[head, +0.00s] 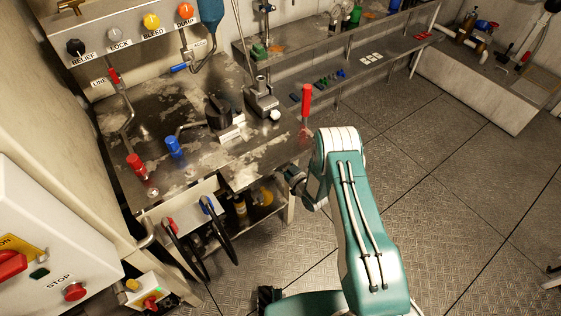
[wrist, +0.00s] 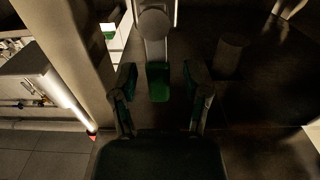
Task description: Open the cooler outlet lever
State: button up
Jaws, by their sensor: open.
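A green-gripped lever (wrist: 158,82) shows in the wrist view, hanging below a round grey disc (wrist: 153,24). It appears to be the cooler outlet lever, though no label is readable there. My gripper (wrist: 161,76) is open, with one dark finger on each side of the green grip and a visible gap to both. How deep the grip sits between the fingers is hard to tell. In the head view my arm reaches down beside the bench's right end. The fingers and this green lever cannot be made out there.
The metal bench (head: 190,110) carries a tall red handle (head: 305,101) near my arm, a black device (head: 218,112), and red and blue valves (head: 173,147) on the left. Hoses (head: 215,232) hang below its front. A pale post (wrist: 68,62) stands left of my gripper.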

jog(key=v, duration=1.2)
jog(key=shift+f, duration=0.1)
